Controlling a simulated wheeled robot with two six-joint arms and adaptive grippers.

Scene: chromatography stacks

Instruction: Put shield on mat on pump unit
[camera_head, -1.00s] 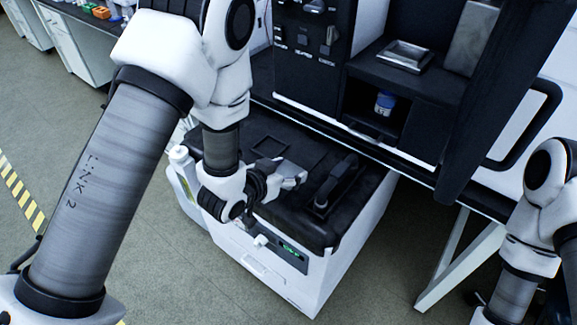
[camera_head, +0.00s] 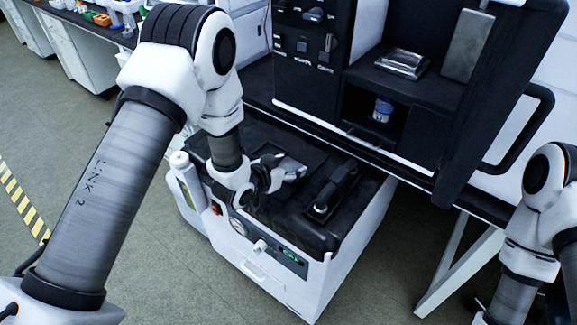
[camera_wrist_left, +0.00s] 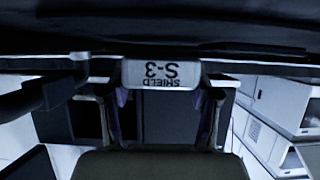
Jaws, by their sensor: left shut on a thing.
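My left gripper (camera_head: 300,170) hangs over the black top of the white pump unit (camera_head: 265,262). In the left wrist view my left gripper (camera_wrist_left: 160,100) is shut on the shield (camera_wrist_left: 160,74), whose pale tab reads "SHIELD S-3", upside down in the picture. The rest of the shield is dark and hard to tell from the black surfaces; I cannot tell whether it touches the top. The dark mat (camera_head: 262,136) on the pump unit is partly hidden behind my left arm and hard to make out. My right gripper is outside the view.
A raised black handle (camera_head: 337,187) stands on the pump unit, right of my left gripper. The black instrument cabinet (camera_head: 425,105) rises behind, with a blue-capped bottle (camera_head: 383,108) in its bay and a metal tray (camera_head: 402,63) above. A white bottle (camera_head: 183,175) stands at the left.

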